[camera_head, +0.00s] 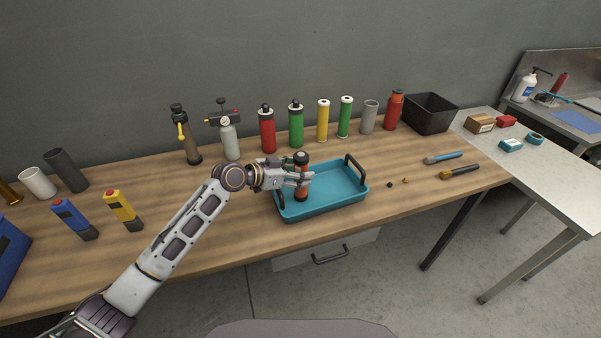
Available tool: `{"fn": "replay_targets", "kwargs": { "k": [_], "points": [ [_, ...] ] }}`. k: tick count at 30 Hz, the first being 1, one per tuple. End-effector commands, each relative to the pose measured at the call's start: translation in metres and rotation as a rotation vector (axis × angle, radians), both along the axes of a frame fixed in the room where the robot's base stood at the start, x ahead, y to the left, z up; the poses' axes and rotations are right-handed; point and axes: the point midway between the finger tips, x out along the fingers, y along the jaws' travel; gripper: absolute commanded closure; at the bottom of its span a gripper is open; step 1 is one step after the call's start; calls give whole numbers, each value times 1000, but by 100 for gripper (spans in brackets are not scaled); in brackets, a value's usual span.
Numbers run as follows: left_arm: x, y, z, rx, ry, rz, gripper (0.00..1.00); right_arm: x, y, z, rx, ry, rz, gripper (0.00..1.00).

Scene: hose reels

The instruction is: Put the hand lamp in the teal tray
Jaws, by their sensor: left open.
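The hand lamp (301,193), orange-red with a dark top, is upright inside the teal tray (345,203), toward its left side. Its base appears to be on the tray floor. My left gripper (303,178) reaches in from the left over the tray's rim. Its fingers are open at the lamp's middle and hide part of it; whether they touch it I cannot tell. The tray has dark handles at its ends. My right gripper is not in view.
Bottles and cylinders, including a red one (267,132), stand along the wall. A black bin (430,113) is at the back right. Blue (73,217) and yellow (122,209) devices lie at left. Brushes (459,172) lie right of the tray.

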Motion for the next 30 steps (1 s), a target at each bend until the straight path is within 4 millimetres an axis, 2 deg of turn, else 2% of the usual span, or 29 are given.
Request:
{"fn": "replay_targets", "kwargs": {
  "k": [14,23,30],
  "points": [
    [-27,40,19,1,0,-1,38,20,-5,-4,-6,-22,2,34],
    [-43,66,31,2,0,0,38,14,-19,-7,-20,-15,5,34],
    [-53,81,39,1,1,-1,38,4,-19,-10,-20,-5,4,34]
  ]
}}
